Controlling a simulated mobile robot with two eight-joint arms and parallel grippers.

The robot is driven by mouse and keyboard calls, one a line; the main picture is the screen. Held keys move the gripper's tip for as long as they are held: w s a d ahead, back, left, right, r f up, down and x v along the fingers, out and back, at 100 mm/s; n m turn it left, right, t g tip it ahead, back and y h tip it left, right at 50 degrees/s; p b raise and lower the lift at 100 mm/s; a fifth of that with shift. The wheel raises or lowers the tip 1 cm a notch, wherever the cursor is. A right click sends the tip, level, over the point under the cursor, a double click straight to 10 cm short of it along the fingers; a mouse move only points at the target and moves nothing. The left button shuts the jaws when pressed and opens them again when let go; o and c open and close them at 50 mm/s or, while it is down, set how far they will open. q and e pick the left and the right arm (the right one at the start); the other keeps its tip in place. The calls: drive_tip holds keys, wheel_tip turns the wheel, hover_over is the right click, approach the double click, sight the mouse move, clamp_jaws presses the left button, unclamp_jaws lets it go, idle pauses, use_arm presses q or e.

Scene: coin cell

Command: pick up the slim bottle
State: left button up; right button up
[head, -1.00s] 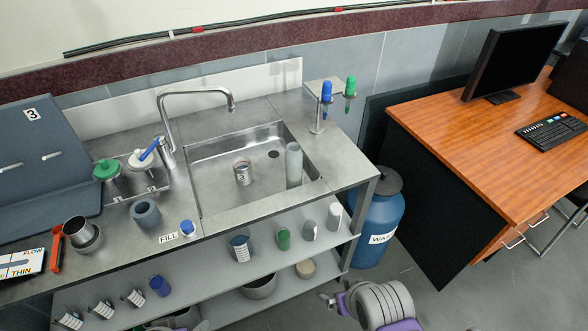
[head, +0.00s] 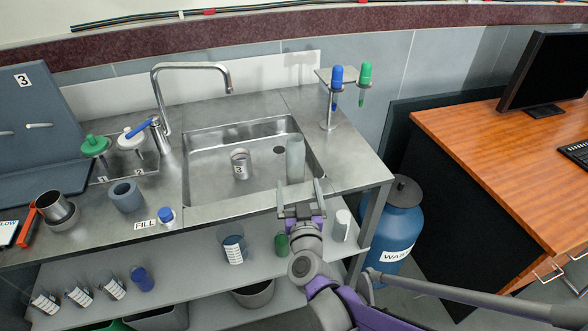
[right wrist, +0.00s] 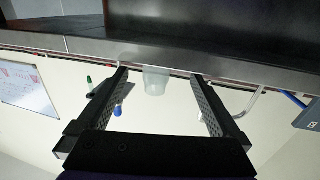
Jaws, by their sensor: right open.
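The slim bottle (head: 295,158), a pale, translucent upright cylinder, stands in the right part of the sink. My right gripper (head: 299,190) is open and empty at the sink's front edge, just in front of and below the bottle in the picture. In the right wrist view a translucent vessel (right wrist: 156,82), apparently the bottle, shows between the open fingers, beyond the tips, with part of it hidden behind the counter edge. My left gripper is not in view.
The sink (head: 215,185) also holds a metal cup marked 3 (head: 240,165). A faucet (head: 190,68) rises behind it. A stand (head: 328,112) with blue and green-topped tubes is at the back right. A lower shelf (head: 190,268) holds several containers under the counter.

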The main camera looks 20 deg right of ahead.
sight(296, 168)
drive_tip(key=w, duration=0.4)
drive_tip(key=shift+d, duration=0.3)
drive_tip(key=shift+w+d+f+b, duration=0.1)
drive_tip(key=shift+w+d, duration=0.15)
drive_tip(key=shift+w, duration=0.65)
drive_tip(key=shift+w+d+f+b, duration=0.1)
drive_tip(key=shift+w+d, duration=0.1)
drive_tip(key=shift+w, duration=0.65)
drive_tip(key=shift+w+d+b, duration=0.1)
drive_tip(key=shift+w+d, duration=0.15)
drive_tip(key=shift+w, duration=0.65)
clamp_jaws()
